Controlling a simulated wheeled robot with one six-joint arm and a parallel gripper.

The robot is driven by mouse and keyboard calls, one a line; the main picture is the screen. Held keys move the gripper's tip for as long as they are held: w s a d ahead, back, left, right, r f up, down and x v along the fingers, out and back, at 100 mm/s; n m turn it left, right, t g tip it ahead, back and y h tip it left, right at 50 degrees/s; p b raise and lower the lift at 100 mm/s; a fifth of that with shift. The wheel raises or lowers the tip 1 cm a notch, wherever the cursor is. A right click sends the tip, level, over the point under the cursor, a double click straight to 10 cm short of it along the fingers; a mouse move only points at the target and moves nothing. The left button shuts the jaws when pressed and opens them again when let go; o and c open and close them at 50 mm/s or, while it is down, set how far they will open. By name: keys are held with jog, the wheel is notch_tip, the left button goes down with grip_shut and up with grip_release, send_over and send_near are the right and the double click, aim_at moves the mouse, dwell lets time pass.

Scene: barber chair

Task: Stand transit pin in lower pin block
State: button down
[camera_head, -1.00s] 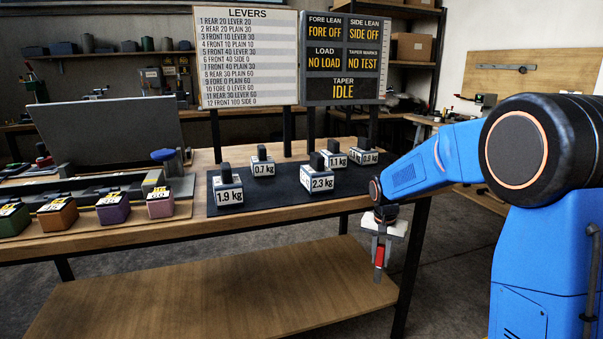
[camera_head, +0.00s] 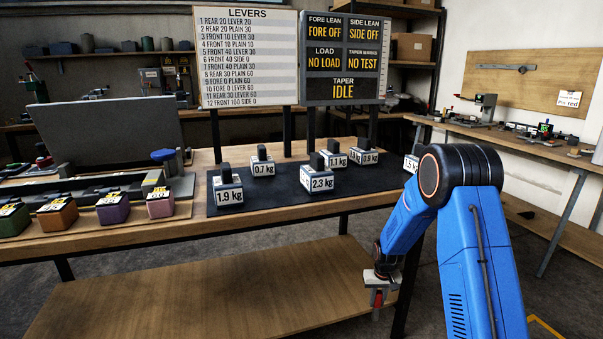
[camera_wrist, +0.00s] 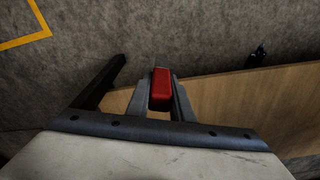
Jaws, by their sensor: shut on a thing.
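My gripper (camera_head: 377,292) hangs low at the right front of the near bench, in front of its lower shelf. It is shut on a red piece (camera_head: 378,299), which looks like the transit pin. In the wrist view, the red pin (camera_wrist: 161,86) sits between the two grey fingers of my gripper (camera_wrist: 160,93), with its rounded end showing. The rest of its length is hidden. I cannot make out the lower pin block in either view.
The near bench (camera_head: 270,215) carries several labelled weights, and its wooden lower shelf (camera_head: 200,300) lies below. A side bench (camera_head: 530,145) with small devices stands at the right, under a board with a "Pin red" note (camera_head: 570,98). Grey floor (camera_head: 500,225) lies between the benches.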

jog(key=s+f, duration=0.6)
jog(key=f, duration=0.2)
jog(key=shift+s+f, duration=0.25)
